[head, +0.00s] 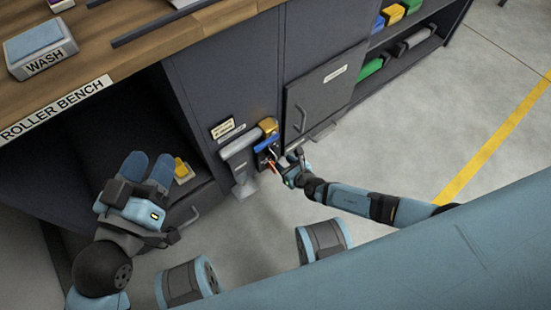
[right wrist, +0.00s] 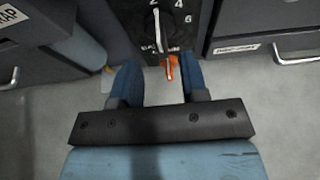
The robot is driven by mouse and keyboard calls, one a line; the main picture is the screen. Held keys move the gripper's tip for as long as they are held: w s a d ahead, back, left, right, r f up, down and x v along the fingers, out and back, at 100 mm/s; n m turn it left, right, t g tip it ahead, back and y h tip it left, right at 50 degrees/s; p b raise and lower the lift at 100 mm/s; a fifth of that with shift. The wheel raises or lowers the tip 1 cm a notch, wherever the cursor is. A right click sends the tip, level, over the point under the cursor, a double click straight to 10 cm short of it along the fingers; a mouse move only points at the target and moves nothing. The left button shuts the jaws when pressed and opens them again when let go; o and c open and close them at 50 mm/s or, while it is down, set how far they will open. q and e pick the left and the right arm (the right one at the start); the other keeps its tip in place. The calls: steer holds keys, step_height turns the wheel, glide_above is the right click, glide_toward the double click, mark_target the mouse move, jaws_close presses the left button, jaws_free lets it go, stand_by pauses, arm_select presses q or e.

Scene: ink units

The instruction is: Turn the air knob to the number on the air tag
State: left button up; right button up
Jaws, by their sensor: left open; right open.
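In the right wrist view a dark dial face carries a pale pointer, the air knob (right wrist: 157,28), pointing roughly up the picture. Numbers including 4 and 6 show to its right; the dial's top is cut off. My right gripper (right wrist: 162,78) is open, its two blue fingers just below the dial, apart from the knob. In the head view my right gripper (head: 284,168) is beside the dark panel, where the knob is too small to read. A cream tag (head: 223,128) sits above the panel; its writing is unreadable. My left gripper (head: 148,162) is open and empty at the left.
An orange piece (right wrist: 172,68) shows below the dial, between my right fingers in the picture. A yellow piece (head: 181,167) is beside my left gripper. Cabinet handles (head: 301,118) project nearby. Floor at right is clear.

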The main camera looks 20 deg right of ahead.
mark_target(276, 157)
steer(key=b+x, duration=0.1)
steer(key=x, duration=0.3)
steer(key=shift+w+a+f+b, duration=0.1)
steer(key=shift+w+f+b, duration=0.1)
steer(key=shift+b, duration=0.15)
steer(key=shift+w+a+f, duration=0.1)
steer(key=shift+w+a, duration=0.1)
steer(key=shift+w, duration=0.3)
arm_select(q)
step_height(276, 157, down, 3)
steer(key=shift+f+m+g, duration=0.2)
steer(key=shift+m+g, duration=0.1)
steer(key=shift+g, duration=0.4)
arm_select(e)
jaws_close()
